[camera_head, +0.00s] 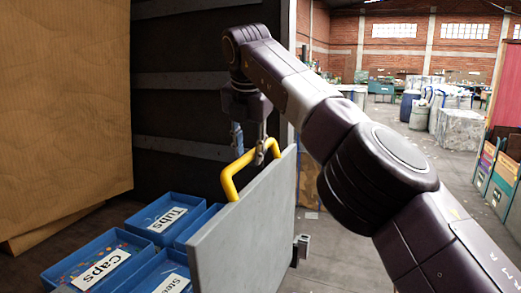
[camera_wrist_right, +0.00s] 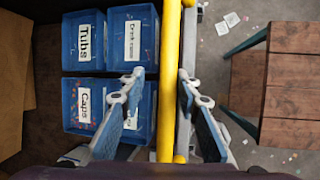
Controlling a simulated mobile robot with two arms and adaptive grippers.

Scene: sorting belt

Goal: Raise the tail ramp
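The tail ramp (camera_head: 245,230) is a grey panel standing almost upright at the truck bed's edge. In the right wrist view its thin top edge (camera_wrist_right: 188,35) runs beside the bar. A yellow handle (camera_head: 229,181) is on its upper edge; it also shows as a yellow bar in the right wrist view (camera_wrist_right: 170,60). My right gripper (camera_head: 262,152) is at the handle from above. In the right wrist view its fingers (camera_wrist_right: 162,80) stand apart on either side of the bar, with a visible gap on the left side. My left gripper is not in view.
Blue labelled bins stand inside the truck bed behind the ramp: Tubs (camera_head: 167,219), Caps (camera_head: 98,269) and others. A large cardboard surface (camera_head: 60,110) is at the left. A wooden bench (camera_wrist_right: 285,85) is at the right in the wrist view. Open floor (camera_head: 335,255) lies outside the ramp.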

